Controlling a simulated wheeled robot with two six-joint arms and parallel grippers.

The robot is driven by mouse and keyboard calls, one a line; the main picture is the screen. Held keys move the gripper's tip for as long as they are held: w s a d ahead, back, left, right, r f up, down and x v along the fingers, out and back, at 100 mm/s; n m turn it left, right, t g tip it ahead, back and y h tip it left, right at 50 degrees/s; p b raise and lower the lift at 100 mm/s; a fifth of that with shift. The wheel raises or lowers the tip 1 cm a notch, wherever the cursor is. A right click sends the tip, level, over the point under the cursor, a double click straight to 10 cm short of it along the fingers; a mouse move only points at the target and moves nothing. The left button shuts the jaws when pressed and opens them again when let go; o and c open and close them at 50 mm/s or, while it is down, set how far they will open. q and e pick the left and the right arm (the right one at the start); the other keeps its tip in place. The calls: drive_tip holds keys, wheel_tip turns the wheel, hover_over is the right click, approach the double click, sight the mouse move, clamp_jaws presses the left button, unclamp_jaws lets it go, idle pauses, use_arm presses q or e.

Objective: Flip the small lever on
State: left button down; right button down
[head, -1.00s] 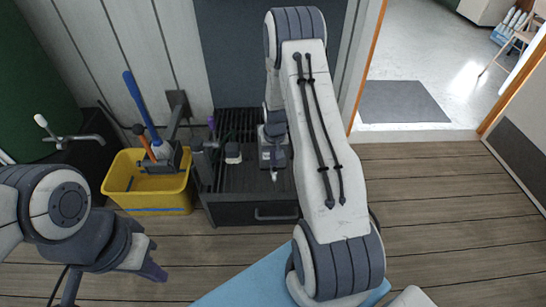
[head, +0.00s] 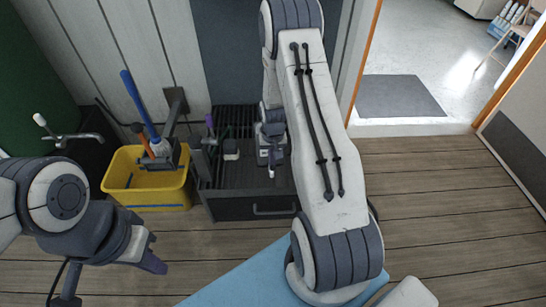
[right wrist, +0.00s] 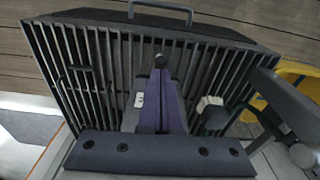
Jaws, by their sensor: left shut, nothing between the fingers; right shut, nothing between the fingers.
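A dark box with a slatted top (head: 236,176) stands against the wall in the head view, and its slats (right wrist: 100,70) fill the right wrist view. A small dark round-ended piece (right wrist: 161,60), apparently the small lever's tip, shows right at my right gripper's fingertips (right wrist: 160,72). Whether they touch it I cannot tell. The fingers are shut and empty, and they hide most of the grey housing with a white label (right wrist: 139,100) below. In the head view my right gripper (head: 271,150) is over the slatted box. My left gripper (head: 157,266) is shut and empty, low at the left, away from the box.
A small block with a pale top (head: 231,150) sits on the slats, beside a dark post with a purple handle (head: 210,122). A yellow bucket (head: 148,193) with long-handled tools stands left of the box. A light blue surface (head: 235,282) lies in front. Wooden floor is clear at right.

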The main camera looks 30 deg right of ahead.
drive_tip(key=s+a+r+p, duration=0.2)
drive_tip(key=s+r+p, duration=0.1)
drive_tip(key=r+p, duration=0.2)
wheel_tip(320, 180, up, 2)
drive_tip(key=shift+s+a+r+p, duration=0.15)
drive_tip(key=shift+s+r+p, duration=0.05)
drive_tip(key=shift+s+p, duration=0.1)
